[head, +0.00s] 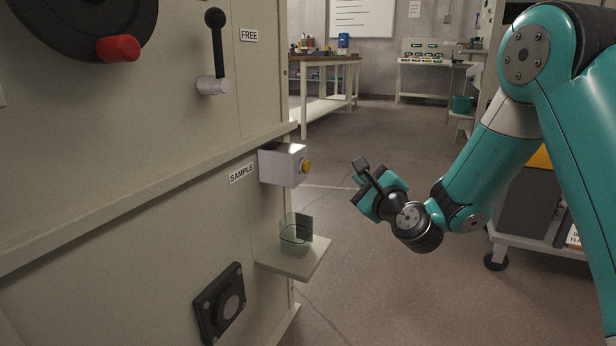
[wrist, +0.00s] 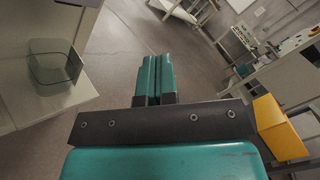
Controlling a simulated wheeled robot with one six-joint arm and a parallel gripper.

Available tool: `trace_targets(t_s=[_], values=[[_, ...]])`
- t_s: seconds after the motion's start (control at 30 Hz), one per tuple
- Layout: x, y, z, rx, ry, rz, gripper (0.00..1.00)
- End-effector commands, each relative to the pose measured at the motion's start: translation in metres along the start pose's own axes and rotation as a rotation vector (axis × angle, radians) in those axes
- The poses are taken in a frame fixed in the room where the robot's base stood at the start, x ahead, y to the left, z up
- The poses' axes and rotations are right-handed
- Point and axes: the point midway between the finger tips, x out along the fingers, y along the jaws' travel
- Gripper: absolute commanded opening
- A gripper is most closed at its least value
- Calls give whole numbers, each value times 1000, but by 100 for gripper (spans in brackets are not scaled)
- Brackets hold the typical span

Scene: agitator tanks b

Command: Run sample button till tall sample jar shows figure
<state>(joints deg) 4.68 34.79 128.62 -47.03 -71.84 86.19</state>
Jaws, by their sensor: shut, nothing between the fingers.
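The sample button (head: 306,167) is a yellow knob on the side of a small grey box (head: 282,164), beside the SAMPLE label (head: 241,173). A clear sample jar (head: 295,234) stands upright on a small shelf below the box, with a dark panel at its back. The jar also shows at the upper left of the wrist view (wrist: 54,66). I see no liquid in it and cannot read any figure. My gripper (head: 360,172) is to the right of the button, apart from it. Its teal fingers (wrist: 155,78) are together and empty.
The cabinet (head: 120,200) fills the left, with a black lever (head: 216,45) marked FREE and a red-handled wheel (head: 118,48). The jar's shelf (head: 305,264) juts out below the button. A trolley (head: 505,240) stands at right. Open floor lies between, with benches behind.

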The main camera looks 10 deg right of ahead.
Motion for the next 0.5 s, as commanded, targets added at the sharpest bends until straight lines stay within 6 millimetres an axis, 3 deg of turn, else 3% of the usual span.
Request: trace_targets(t_s=[0.5], values=[[6, 0, 6, 5, 2, -3, 0]])
